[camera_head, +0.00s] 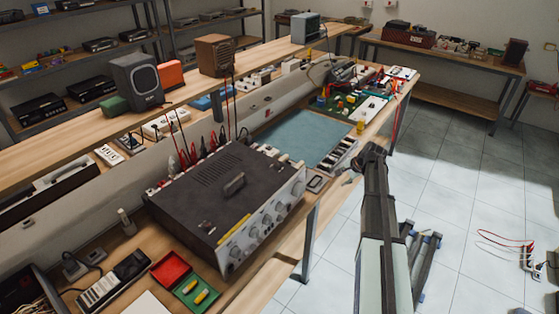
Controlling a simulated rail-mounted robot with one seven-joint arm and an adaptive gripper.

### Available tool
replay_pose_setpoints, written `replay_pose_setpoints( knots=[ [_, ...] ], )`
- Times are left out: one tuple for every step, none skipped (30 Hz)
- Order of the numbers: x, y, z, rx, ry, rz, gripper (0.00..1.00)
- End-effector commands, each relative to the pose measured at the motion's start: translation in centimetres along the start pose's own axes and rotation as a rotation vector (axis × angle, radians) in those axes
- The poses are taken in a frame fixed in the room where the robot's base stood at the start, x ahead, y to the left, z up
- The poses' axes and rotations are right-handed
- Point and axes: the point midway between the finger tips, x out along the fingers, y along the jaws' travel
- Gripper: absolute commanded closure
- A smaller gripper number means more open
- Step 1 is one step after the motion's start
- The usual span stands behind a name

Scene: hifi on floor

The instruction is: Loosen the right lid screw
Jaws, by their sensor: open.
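A dark box-shaped hi-fi unit (205,180) sits on the wooden bench, with knobs on its pale front panel (262,222). Its dark lid has vent slots, a raised dark handle-like piece (234,186) and a yellow strip at the front edge. The lid screws are too small to make out. My gripper (354,168) is at the far end of my arm, right of the unit and apart from it, near the bench's front edge. It is open and its fingers are small and dark here. I see nothing held in it.
An open red and green case (186,280) with yellow items lies in front of the unit. A blue mat (300,135) lies behind it, with a circuit board (345,102) beyond. Cables stand along the unit's back left. The tiled floor at right is mostly open.

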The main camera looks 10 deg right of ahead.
Motion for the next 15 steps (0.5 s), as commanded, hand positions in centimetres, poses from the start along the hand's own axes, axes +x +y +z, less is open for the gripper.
replay_pose_setpoints(
  knots=[
    [-0.5, -1.4, 0.9, -0.005, -0.008, 0.016, 0.51],
    [-0.8, -2.1, 1.5, -0.005, -0.016, 0.028, 0.51],
    [-1.3, -3.0, 2.3, -0.003, -0.023, 0.045, 0.51],
    [-1.6, -3.8, 3.0, -0.003, -0.029, 0.059, 0.51],
    [-2.0, -4.6, 3.7, -0.001, -0.035, 0.074, 0.51],
    [-2.6, -5.7, 4.8, 0.001, -0.041, 0.097, 0.51],
    [-3.2, -6.7, 5.7, 0.003, -0.047, 0.115, 0.51],
    [-3.8, -7.7, 6.7, 0.006, -0.05, 0.136, 0.51],
    [-4.8, -9.2, 8.2, 0.011, -0.054, 0.166, 0.51],
    [-5.6, -10.3, 9.4, 0.016, -0.056, 0.192, 0.51],
    [-6.6, -11.5, 10.7, 0.022, -0.054, 0.218, 0.51],
    [-8.0, -13.0, 12.4, 0.031, -0.051, 0.254, 0.51],
    [-9.0, -14.0, 13.8, 0.04, -0.047, 0.282, 0.51],
    [-10.1, -15.0, 15.2, 0.05, -0.039, 0.309, 0.51],
    [-11.6, -16.3, 16.9, 0.063, -0.027, 0.342, 0.51]
  ],
)
